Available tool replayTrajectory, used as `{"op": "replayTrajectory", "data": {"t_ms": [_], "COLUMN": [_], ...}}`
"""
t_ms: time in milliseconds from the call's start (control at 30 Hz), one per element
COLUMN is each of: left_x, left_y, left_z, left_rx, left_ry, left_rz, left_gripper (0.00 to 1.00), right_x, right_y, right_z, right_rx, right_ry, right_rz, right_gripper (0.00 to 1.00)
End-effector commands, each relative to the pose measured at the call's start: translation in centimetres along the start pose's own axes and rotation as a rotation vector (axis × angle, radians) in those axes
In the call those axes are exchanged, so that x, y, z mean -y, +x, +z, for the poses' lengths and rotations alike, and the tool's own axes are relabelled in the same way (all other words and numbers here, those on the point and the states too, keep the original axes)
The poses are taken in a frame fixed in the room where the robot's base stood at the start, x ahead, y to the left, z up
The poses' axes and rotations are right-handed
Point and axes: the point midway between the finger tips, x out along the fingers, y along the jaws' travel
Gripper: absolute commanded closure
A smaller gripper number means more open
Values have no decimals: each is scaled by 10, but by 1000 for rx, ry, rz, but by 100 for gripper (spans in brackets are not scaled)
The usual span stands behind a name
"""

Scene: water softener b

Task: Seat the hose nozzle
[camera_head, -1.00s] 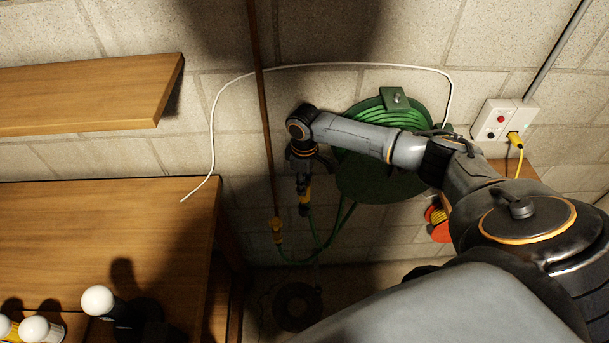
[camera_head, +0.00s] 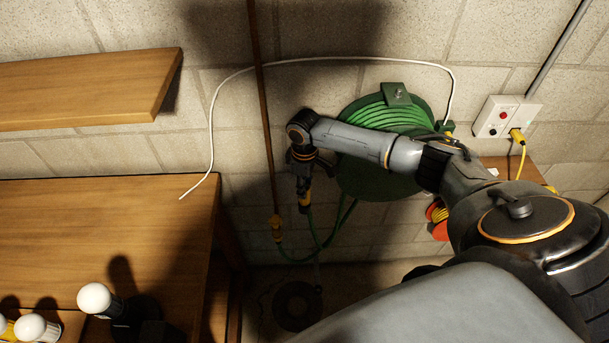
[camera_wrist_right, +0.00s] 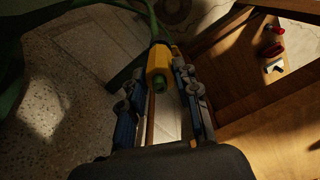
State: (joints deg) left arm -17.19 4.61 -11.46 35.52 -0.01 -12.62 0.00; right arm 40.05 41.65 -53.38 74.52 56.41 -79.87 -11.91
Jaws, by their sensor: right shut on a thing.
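The yellow hose nozzle (camera_head: 305,200) is held low by my right gripper (camera_head: 303,184), in front of the wall and left of the reel. In the right wrist view the yellow nozzle (camera_wrist_right: 160,62) with its dark green end sits between the two fingers of my right gripper (camera_wrist_right: 166,72), which is shut on it. A green hose (camera_wrist_right: 151,18) runs away from the nozzle. Another yellow fitting (camera_head: 276,226) is at the lower end of a thin brown pipe (camera_head: 265,130), just left of the held nozzle and apart from it. My left gripper is not in view.
A green hose reel (camera_head: 375,180) is on the wall, partly behind my right arm. A wooden bench (camera_head: 130,230) with white-capped items stands at left, under a wooden shelf (camera_head: 80,90). A white cable (camera_head: 330,64) loops along the wall. A socket box (camera_head: 498,115) is at right.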

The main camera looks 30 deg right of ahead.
Motion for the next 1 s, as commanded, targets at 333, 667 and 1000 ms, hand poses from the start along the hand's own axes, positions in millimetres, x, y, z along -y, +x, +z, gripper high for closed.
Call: {"op": "replayTrajectory", "data": {"t_ms": [333, 667, 1000], "left_x": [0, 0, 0], "left_y": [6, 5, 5], "left_z": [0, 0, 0], "left_rx": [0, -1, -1], "left_ry": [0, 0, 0], "left_rz": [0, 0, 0], "left_gripper": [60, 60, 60], "right_x": [0, 0, 0], "right_y": [11, 12, 12], "right_z": [0, 0, 0], "right_rx": [0, 0, 0], "right_ry": [0, -1, -1], "right_rz": [0, 0, 0], "right_gripper": [100, 100, 42]}}
